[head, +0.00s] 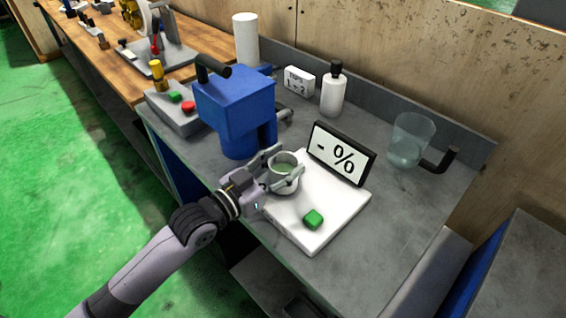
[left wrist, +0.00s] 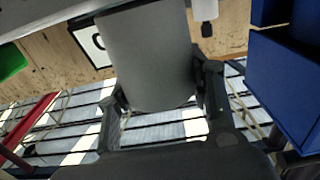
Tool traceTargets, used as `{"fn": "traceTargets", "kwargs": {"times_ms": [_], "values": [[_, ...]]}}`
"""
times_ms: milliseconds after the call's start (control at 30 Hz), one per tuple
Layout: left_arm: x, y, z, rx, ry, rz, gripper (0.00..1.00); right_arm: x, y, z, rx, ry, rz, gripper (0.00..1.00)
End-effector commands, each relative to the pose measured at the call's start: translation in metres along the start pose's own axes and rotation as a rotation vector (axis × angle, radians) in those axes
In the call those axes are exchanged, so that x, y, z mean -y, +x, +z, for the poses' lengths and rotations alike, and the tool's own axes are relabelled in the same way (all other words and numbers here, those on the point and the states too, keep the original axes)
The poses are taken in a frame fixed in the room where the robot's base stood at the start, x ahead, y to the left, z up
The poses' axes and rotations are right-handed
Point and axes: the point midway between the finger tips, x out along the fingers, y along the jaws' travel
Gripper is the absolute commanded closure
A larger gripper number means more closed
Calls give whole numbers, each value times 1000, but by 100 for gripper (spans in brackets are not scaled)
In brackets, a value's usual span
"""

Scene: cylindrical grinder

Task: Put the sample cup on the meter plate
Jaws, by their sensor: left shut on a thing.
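The sample cup (head: 287,181), a small grey cup with greenish contents, is held in my left gripper (head: 270,175). The fingers are shut around its sides. The cup looks upright in the head view, over the back left part of the white meter plate (head: 325,208). I cannot tell whether its base touches the plate. In the left wrist view the grey cup (left wrist: 148,55) sits between the fingers (left wrist: 162,110). My right gripper is not in view.
A blue grinder (head: 236,108) stands close behind and left of the cup. A clear jug (head: 410,140) with a dark handle, a white bottle (head: 334,93) and a small white box (head: 299,81) stand behind. The grey bench is clear right of the plate.

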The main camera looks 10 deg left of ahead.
Motion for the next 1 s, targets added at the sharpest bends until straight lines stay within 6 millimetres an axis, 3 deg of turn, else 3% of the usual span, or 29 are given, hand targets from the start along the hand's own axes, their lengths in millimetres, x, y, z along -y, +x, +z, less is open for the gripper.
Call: {"fn": "traceTargets", "kwargs": {"times_ms": [67,100,367,733,867,1000], "values": [[0,0,4,1,0,0,84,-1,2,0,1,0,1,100],[0,0,2,1,0,0,50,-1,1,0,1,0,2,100],[0,0,2,1,0,0,32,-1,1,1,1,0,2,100],[0,0,-3,-1,0,0,32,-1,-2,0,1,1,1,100],[1,-17,2,3,0,-1,32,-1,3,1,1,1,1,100],[0,-47,3,6,1,0,32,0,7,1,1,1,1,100]]}}
